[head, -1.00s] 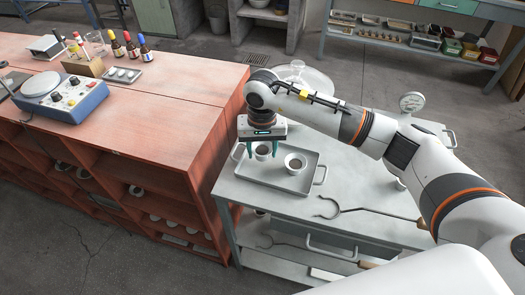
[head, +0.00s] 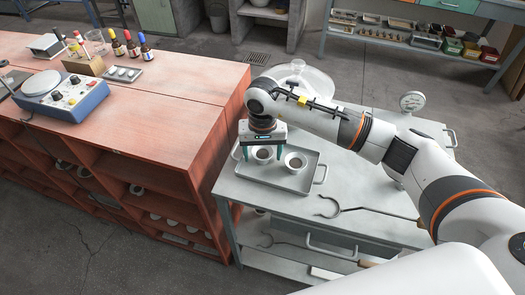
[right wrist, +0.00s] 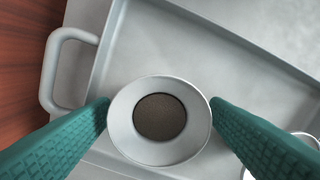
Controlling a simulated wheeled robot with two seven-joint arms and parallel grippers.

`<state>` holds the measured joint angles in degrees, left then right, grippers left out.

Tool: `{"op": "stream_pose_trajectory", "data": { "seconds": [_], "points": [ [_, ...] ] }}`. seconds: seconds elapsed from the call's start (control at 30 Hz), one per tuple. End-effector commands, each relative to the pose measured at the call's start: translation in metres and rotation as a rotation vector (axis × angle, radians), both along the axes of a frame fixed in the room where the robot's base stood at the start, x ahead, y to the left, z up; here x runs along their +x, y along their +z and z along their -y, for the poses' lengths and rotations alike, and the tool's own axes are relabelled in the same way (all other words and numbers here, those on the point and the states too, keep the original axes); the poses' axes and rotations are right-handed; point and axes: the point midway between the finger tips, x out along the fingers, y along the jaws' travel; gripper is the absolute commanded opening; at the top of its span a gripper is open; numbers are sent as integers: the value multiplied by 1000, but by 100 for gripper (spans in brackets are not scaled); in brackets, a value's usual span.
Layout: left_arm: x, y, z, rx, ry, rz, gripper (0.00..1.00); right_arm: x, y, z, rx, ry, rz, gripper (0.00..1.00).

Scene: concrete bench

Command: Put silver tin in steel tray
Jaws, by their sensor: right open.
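A silver tin (head: 263,154) with a dark inside stands upright in the left part of the steel tray (head: 312,172). It also shows in the right wrist view (right wrist: 117,130), seen from above. My right gripper (head: 262,158) is open over the tray, with its green fingers on either side of this tin's rim. In the right wrist view the fingertips (right wrist: 160,112) lie very close to the rim; I cannot tell whether they touch it. A second, similar tin (head: 296,170) stands beside it in the tray. My left gripper is not in view.
The tray rests on a grey metal cart (head: 255,195). A hooked rod (head: 370,209) lies in front, a glass vessel (head: 310,82) and a dial gauge (head: 412,101) stand behind. A red wooden bench (head: 170,110) with a blue device (head: 62,100) is at left.

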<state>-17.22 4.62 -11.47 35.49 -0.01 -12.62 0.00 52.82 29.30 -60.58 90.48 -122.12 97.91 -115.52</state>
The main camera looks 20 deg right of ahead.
Motion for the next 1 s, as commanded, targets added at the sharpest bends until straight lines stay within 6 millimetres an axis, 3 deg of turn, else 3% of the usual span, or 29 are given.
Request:
{"op": "stream_pose_trajectory", "data": {
  "seconds": [0.6,1.0],
  "points": [
    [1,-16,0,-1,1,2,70,1,111,0,1,-1,2,70],
    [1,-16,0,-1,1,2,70,0,121,0,1,0,-1,70]
  ]
}}
